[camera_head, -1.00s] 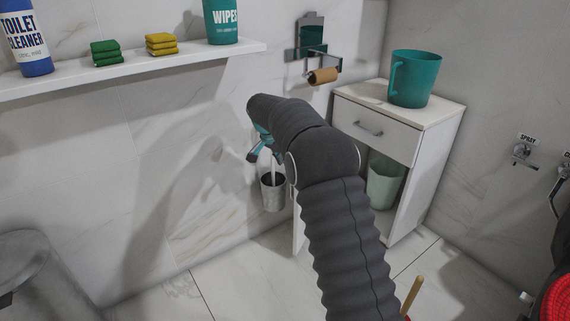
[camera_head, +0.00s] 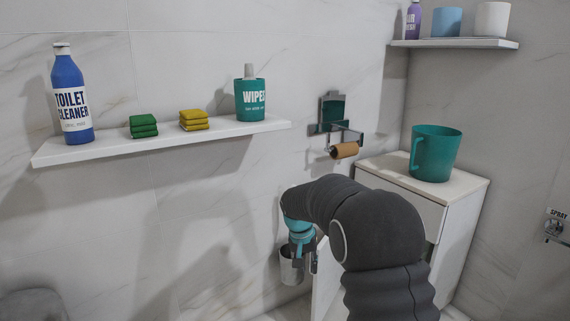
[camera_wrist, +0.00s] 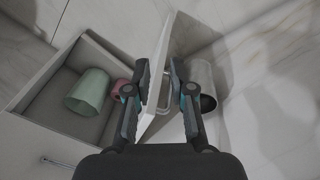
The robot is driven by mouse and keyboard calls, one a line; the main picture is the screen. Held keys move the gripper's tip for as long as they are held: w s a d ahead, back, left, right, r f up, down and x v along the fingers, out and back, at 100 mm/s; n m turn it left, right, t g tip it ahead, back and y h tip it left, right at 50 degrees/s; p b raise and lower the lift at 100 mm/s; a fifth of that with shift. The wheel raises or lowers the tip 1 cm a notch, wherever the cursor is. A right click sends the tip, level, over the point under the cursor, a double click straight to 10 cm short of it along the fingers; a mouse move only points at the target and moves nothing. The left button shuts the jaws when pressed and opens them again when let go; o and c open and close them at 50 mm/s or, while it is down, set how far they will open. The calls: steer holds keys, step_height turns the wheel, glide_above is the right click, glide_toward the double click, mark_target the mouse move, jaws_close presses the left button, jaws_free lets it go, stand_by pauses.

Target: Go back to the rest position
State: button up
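My gripper (camera_head: 301,262) points down at the end of my dark, ribbed arm, in front of the wall in the head view. In the wrist view my gripper (camera_wrist: 160,68) has its two fingers apart, with nothing held between them. Below the fingers in that view is the open white cabinet door (camera_wrist: 158,112) with its metal handle (camera_wrist: 165,92). The door stands ajar from the cabinet. In the head view my arm hides part of the door and the cabinet front.
A metal holder (camera_wrist: 203,80) hangs close beside the right finger in the wrist view. A green bin (camera_wrist: 88,92) and a pinkish object (camera_wrist: 121,90) are in the cabinet. A teal bucket (camera_head: 436,155) stands on top. A shelf (camera_head: 160,145) with bottle, cloths and wipes is above left.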

steer(key=s+d+r+t+p, duration=0.1)
steer(key=s+d+r+p, duration=0.1)
steer(key=s+r, duration=0.5)
steer(key=s+d+r+n+t+y+p, duration=0.1)
steer(key=s+d+r+p, duration=0.2)
steer(key=s, duration=1.5)
steer(key=s+d+r+t+y+p, duration=0.1)
steer(key=s+d+r+t+p, duration=0.1)
steer(key=s+r, duration=0.9)
steer(key=shift+s+d+r+n+p, duration=0.3)
steer(key=shift+s+d+n+p, duration=0.15)
steer(key=shift+s+d, duration=0.6)
steer(key=shift+w, duration=0.1)
